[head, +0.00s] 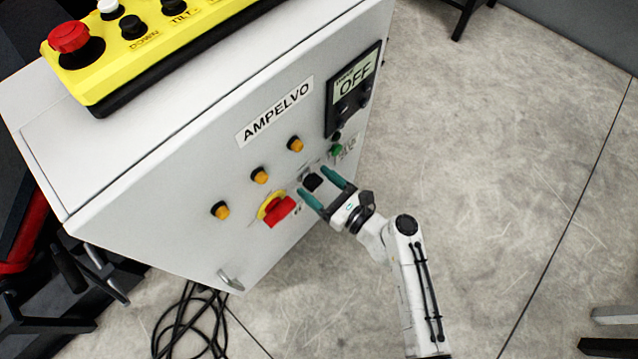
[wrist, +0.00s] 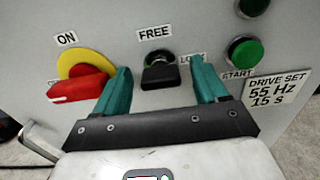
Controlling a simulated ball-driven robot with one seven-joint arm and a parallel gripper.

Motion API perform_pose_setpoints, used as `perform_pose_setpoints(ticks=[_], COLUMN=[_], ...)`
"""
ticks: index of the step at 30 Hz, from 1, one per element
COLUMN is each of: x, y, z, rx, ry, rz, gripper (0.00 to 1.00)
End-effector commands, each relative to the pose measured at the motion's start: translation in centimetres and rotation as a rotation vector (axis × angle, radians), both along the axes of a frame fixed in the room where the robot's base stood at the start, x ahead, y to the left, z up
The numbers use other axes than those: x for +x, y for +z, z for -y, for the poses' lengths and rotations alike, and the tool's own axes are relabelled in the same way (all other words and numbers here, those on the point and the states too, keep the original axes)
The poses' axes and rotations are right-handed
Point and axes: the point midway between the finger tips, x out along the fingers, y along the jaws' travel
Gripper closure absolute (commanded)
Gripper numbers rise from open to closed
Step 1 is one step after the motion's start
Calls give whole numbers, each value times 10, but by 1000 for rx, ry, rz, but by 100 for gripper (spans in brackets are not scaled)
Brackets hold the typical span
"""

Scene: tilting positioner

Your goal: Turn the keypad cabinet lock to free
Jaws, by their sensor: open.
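The keypad cabinet lock is a black knob (wrist: 159,76) on the pale cabinet front, with a FREE label (wrist: 154,32) above it and a partly hidden LOCK label (wrist: 190,58) to its right. I cannot tell which mark it points to. In the head view the lock (head: 312,183) is small and dark. My gripper (head: 313,181) is open, its two teal fingers reaching to the panel on either side of the knob. In the wrist view my gripper (wrist: 160,70) shows one finger left and one right of the knob, with gaps on both sides.
A red rotary switch (wrist: 78,86) on a yellow disc sits close left of the left finger. A green START button (wrist: 245,52) is right of the right finger. The cabinet (head: 170,190) carries orange knobs, an OFF display (head: 355,80) and a yellow control box (head: 150,45) on top.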

Motion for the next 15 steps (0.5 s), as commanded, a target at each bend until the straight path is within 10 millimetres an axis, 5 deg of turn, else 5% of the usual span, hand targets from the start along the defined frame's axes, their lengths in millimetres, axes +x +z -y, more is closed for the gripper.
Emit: perform_pose_setpoints(ticks=[6,15], x=[0,0], y=[0,0], z=[0,0], rx=[0,-1], ry=[0,0], rz=[0,1], gripper=[29,57])
